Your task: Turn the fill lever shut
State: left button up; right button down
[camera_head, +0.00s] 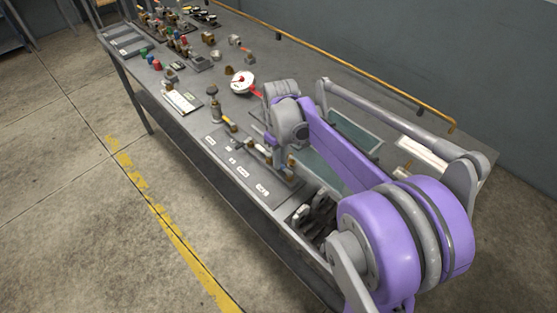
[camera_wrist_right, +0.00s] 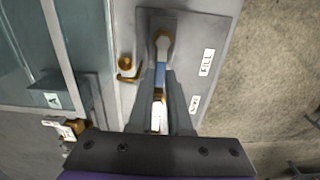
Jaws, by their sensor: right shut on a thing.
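In the right wrist view the fill lever (camera_wrist_right: 161,74) has a blue section and runs down from a brass pivot (camera_wrist_right: 163,42) on a grey plate, between the fingers of my right gripper (camera_wrist_right: 160,96). The gripper is shut on the lever, and the fingers hide part of it. A white label (camera_wrist_right: 207,62) reading FILL lies right of the lever. In the head view my right gripper (camera_head: 279,165) reaches down to the front part of the bench, where the lever itself is hard to make out. My left gripper does not show.
A glass-sided tank (camera_head: 350,131) stands behind the arm; a label A (camera_wrist_right: 52,99) shows by it. A brass fitting (camera_wrist_right: 125,63) sits left of the lever. A white dial with red (camera_head: 242,82) and several valves stand along the bench (camera_head: 160,92). The floor in front is clear.

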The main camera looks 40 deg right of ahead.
jog(key=c, duration=0.8)
grip_release()
jog(key=shift+c, duration=0.2)
